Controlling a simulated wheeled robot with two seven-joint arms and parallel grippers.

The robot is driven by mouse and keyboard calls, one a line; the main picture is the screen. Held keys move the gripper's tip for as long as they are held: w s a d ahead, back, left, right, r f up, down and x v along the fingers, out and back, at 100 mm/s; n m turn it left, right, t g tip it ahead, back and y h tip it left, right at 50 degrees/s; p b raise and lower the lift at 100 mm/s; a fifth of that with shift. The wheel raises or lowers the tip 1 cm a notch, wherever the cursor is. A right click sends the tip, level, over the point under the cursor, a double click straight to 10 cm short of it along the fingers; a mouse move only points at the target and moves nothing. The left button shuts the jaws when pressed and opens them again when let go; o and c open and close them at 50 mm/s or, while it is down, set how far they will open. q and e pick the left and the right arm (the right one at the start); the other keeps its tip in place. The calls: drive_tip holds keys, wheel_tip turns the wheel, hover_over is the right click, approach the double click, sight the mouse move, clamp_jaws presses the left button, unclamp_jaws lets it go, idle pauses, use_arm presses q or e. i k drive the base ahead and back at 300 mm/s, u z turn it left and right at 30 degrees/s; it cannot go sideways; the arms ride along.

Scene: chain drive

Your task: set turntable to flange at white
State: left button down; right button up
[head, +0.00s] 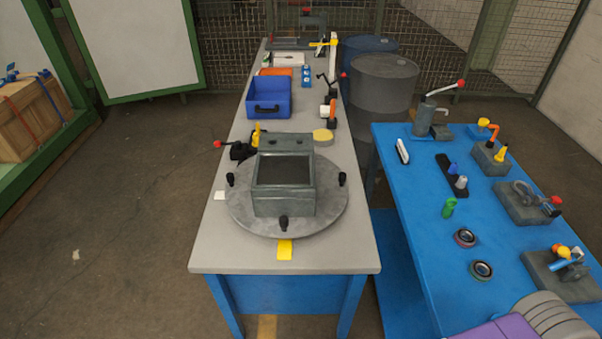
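The turntable (330,205) is a round grey disc near the front of the grey-topped bench, with black knobs around its rim at the left, right and front. A grey box-shaped housing (284,200) with a dark rectangular opening stands on it. A white marker (220,196) lies on the bench at the disc's left edge. A yellow marker (285,250) lies at its front edge, by the front knob. I cannot tell which part of the housing is the flange. Neither of my grippers is in view.
A blue bin (268,97), a yellow round piece (323,137) and a red-knobbed lever device (240,150) stand behind the turntable. A blue table (415,215) at right carries several fixtures and small parts. Drums (384,80) stand behind.

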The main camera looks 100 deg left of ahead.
sight(288, 190)
drive_tip(key=u, duration=2.25)
